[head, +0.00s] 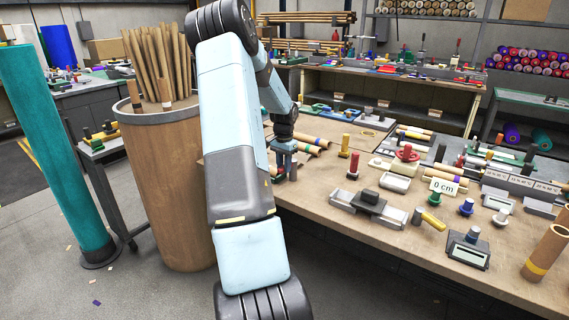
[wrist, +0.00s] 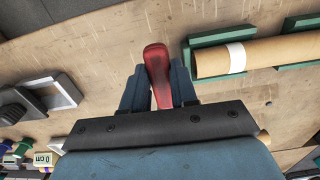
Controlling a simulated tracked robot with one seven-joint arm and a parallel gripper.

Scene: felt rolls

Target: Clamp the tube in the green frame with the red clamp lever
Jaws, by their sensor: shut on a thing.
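The red clamp lever (wrist: 156,55) stands between the two dark fingers of my gripper (wrist: 157,72) in the wrist view. The fingers are shut on it, and its rounded end sticks out past their tips. The green frame (wrist: 222,36) is to the right of the fingers and apart from them. A brown tube (wrist: 275,55) with a white band lies in the frame. How the lever joins the frame is hidden by my gripper. In the head view my gripper (head: 287,174) is low at the workbench's left end, and my arm hides much there.
The workbench (head: 375,240) carries several tubes, a grey sliding fixture (head: 369,205), a red knob (head: 406,153) and a "0 cm" sign (head: 444,186) to the right of my gripper. A large brown bin (head: 165,190) of tubes stands left of my arm.

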